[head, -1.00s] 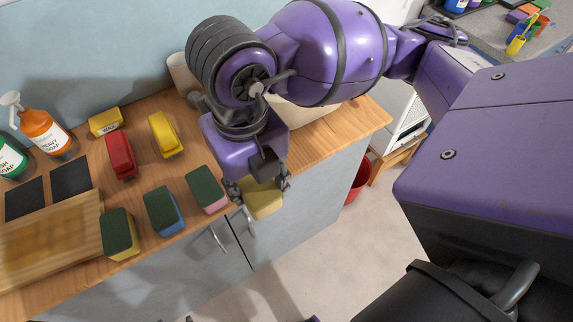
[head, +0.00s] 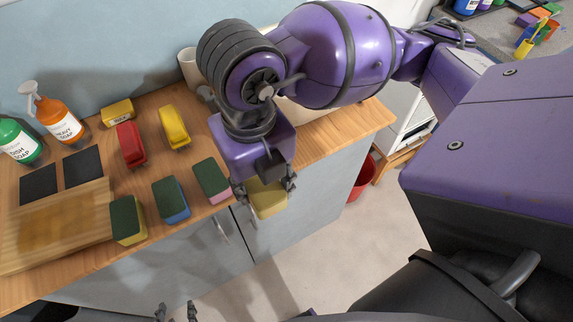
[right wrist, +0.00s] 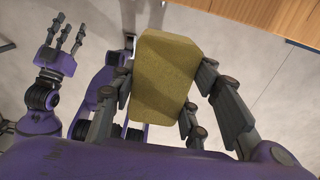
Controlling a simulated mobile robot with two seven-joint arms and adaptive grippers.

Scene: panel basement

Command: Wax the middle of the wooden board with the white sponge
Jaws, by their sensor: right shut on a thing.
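The wooden board (head: 85,228) lies on the counter at the left of the head view, with a darker patch (head: 55,231) in its middle. My right gripper (head: 264,190) is shut on a plain pale yellowish sponge (head: 268,204), the only one without a dark pad; I see no plainly white one. It is held beyond the counter's front edge, well right of the board. The sponge (right wrist: 165,75) sits between the fingers in the right wrist view. My left gripper (head: 176,311) is at the bottom edge of the head view, fingers apart and empty; it also shows in the wrist view (right wrist: 62,42).
Yellow (head: 128,219), blue (head: 171,198) and pink (head: 212,181) sponges with dark green pads stand between board and gripper. Behind are red (head: 130,145) and yellow (head: 174,127) items, a wax block (head: 117,112), two dark squares and soap bottles (head: 58,119).

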